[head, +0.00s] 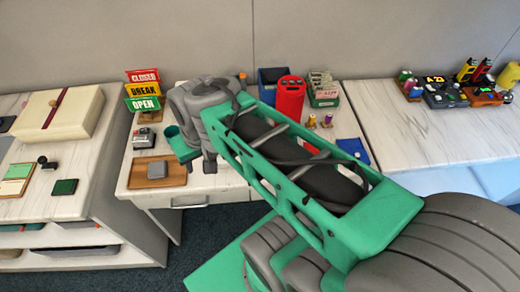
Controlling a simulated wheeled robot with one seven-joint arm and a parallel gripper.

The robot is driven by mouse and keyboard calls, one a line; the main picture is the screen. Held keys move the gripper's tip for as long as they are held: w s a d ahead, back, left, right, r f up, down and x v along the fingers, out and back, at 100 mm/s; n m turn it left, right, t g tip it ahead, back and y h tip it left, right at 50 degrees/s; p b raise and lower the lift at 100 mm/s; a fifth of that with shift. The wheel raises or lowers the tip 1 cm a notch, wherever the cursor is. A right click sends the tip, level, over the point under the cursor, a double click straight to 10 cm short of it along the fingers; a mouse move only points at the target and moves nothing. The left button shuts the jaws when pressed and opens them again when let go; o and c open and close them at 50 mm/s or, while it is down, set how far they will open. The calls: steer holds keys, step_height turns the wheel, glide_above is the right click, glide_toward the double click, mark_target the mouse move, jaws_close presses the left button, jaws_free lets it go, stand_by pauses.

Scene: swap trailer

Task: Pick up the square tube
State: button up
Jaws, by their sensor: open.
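I cannot pick out a square tube for certain. My arm reaches from the lower right over the middle desk (140,184), and its links hide part of the desktop. My gripper (210,164) is at the far end of the arm, low over the desk, just right of a wooden tray (176,180). It is open, but its fingertips are small and partly hidden by the wrist. A small grey square block (157,170) lies on the tray, left of the gripper and apart from it.
Behind the tray are a grey device (144,138) and a sign stand (143,88). At the back right stand a red holder (290,98), a blue bin (268,92) and a green box (323,97). Side counters hold a cream box (60,112) and several tools. The right counter's front is clear.

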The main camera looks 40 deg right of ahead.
steer(key=d+f+m+y, duration=0.1)
steer(key=d+f+m, duration=0.2)
steer(key=d+m, duration=0.4)
steer(key=s+d+f+m+y, duration=0.1)
steer(key=d+f+m, duration=0.3)
steer(key=d+m, duration=0.4)
steer(key=d+f+m+y+b, duration=0.1)
steer(key=d+f+m, duration=0.3)
steer(key=d+m, duration=0.4)
steer(key=shift+s+d+f+g, duration=0.1)
steer(key=shift+d+g, duration=0.1)
steer(key=shift+d, duration=0.25)
steer(key=shift+s+d+f+g, duration=0.1)
steer(key=shift+d+g, duration=0.1)
steer(key=shift+d, duration=0.25)
steer(key=shift+m+y, duration=0.3)
steer(key=x, duration=0.7)
steer(key=shift+f, duration=0.3)
jaws_close()
